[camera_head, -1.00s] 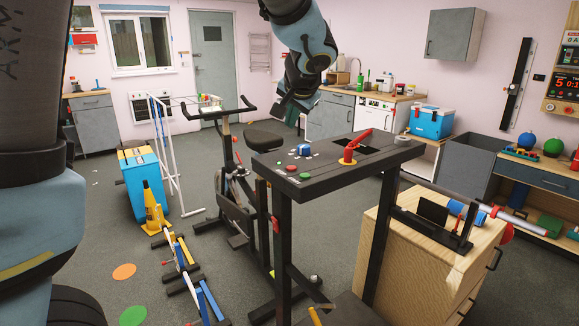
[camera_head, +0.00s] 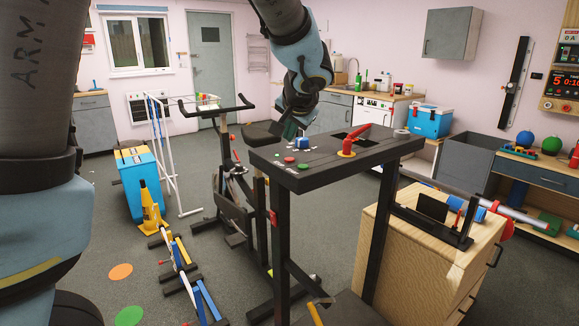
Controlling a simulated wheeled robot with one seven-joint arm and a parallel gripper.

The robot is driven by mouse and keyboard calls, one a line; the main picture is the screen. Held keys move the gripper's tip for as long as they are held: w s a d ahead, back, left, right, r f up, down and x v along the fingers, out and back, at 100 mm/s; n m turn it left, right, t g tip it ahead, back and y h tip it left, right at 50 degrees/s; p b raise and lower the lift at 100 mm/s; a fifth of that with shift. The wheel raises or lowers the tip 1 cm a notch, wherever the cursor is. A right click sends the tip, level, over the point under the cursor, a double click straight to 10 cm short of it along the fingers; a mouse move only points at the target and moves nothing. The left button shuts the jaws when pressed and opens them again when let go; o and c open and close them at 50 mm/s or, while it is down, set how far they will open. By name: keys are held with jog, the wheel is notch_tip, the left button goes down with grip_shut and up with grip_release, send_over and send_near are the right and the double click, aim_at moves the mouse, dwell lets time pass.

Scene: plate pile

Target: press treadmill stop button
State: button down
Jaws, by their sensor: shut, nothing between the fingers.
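The treadmill's dark console (camera_head: 335,172) stands at the centre on black posts. A round red button (camera_head: 289,159) sits near its left end, with a green button (camera_head: 303,166) just to the right and nearer me. I cannot read any label on them. A small blue-and-white thing (camera_head: 303,143) lies behind the red button. My gripper (camera_head: 288,132) points down near the console's far left edge, behind and above the red button, and looks apart from it. It is shut and empty; its fingertips are small and dark here.
An exercise bike (camera_head: 232,175) stands close on the left. A wooden cabinet (camera_head: 420,265) is at the right. Yellow and blue bars lie on the floor at the left.

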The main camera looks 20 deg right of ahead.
aim_at(289, 160)
jog(key=shift+f+b, duration=1.45)
jog(key=shift+f, duration=0.15)
dwell(0.8)
jog(key=shift+f+b, duration=0.4)
jog(key=shift+b, duration=0.25)
jog(key=shift+f+b, duration=0.35)
jog(key=shift+b, duration=0.3)
dwell(0.5)
dwell(0.3)
jog(key=shift+r+p, duration=0.4)
jog(key=shift+r, duration=0.4)
jog(key=shift+r+p, duration=1.65)
jog(key=shift+r, duration=0.95)
